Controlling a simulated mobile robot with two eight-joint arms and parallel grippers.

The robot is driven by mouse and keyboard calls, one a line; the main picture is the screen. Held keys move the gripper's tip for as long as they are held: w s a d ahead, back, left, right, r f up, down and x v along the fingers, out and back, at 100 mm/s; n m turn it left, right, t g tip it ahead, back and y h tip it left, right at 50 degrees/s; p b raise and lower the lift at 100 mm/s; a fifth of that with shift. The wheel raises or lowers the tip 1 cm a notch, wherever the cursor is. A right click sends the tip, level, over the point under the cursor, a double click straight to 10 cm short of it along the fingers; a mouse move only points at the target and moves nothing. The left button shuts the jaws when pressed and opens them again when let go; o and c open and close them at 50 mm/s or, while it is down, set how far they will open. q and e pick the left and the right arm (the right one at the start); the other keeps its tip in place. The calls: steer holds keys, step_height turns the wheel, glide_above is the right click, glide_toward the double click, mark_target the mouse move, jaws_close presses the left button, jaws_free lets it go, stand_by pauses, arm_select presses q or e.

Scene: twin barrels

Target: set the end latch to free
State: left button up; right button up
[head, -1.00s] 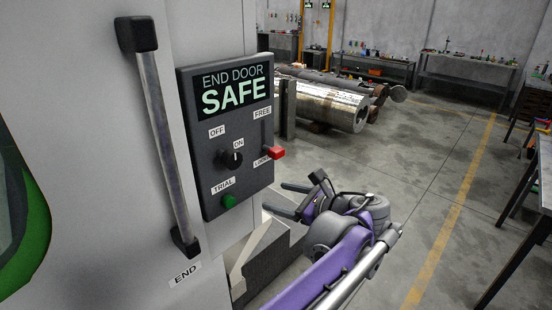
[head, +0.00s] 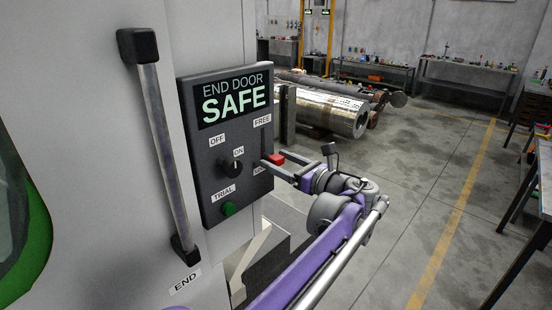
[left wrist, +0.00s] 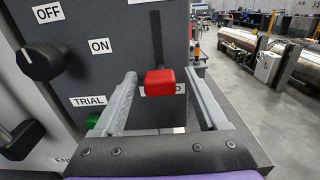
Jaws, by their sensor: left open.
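The end latch is a red knob (head: 276,160) in a vertical slot on the dark END DOOR panel (head: 205,160). It sits at the slot's lower end, by a partly hidden label; the FREE label (head: 262,121) is at the top. My left gripper (head: 273,157) is open at the knob, one finger on each side. In the left wrist view the red knob (left wrist: 160,82) lies between the open fingers (left wrist: 160,73), with a gap visible on both sides. The panel's display (head: 233,96) reads SAFE. My right gripper is not in view.
An OFF/ON rotary switch (head: 231,165) and a green TRIAL button (head: 228,208) are left of the latch. A long vertical door handle (head: 166,150) stands further left. Metal barrels (head: 325,108) and workbenches (head: 467,75) are behind. The floor to the right is open.

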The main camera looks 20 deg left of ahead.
arm_select(q)
steer(key=shift+w+a, duration=0.2)
steer(key=shift+a, duration=0.3)
jaws_close()
stand_by(1.2)
